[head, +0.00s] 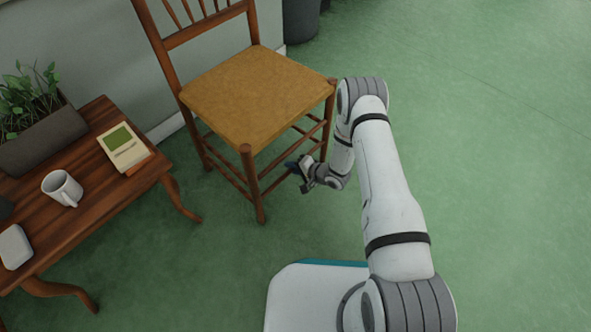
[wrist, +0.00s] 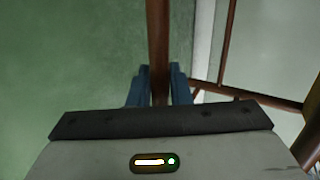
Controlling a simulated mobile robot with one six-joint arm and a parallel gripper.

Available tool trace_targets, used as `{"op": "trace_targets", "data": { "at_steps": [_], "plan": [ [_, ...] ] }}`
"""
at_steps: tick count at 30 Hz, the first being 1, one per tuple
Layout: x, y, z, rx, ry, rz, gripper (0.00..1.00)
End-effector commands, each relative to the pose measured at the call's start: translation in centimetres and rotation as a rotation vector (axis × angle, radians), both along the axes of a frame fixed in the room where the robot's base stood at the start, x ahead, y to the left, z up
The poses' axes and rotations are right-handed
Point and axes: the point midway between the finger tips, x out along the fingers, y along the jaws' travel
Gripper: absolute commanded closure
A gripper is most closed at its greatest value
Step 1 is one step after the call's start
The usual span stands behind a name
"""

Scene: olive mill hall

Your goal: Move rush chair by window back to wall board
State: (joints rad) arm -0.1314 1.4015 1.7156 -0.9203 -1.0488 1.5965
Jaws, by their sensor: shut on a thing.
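The rush chair (head: 255,95) stands upright on the green floor, with a tan woven seat and brown wooden frame. Its back is towards the wall, and its front faces me. My gripper (head: 300,168) is low at the front of the chair, by the front rungs. In the wrist view, the blue fingers of my gripper (wrist: 159,88) are shut on a brown bar of the chair (wrist: 158,45). The pale wall board (head: 168,127) runs along the wall's foot behind the chair. The chair hides part of the board, so I cannot tell the exact gap.
A wooden side table (head: 95,200) stands close to the chair's left. It carries a planter (head: 40,138), a white mug (head: 62,188) and a book (head: 123,148). A dark pot (head: 301,20) stands behind the chair. The floor on the right is clear.

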Motion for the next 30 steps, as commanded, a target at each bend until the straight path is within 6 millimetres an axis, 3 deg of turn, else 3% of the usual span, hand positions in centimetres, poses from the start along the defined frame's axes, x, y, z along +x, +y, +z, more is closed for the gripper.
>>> {"op": "trace_targets", "data": {
  "at_steps": [30],
  "plan": [
    [3.5, 5.8, 0.5, 0.009, -0.017, 0.009, 1.00]
  ]
}}
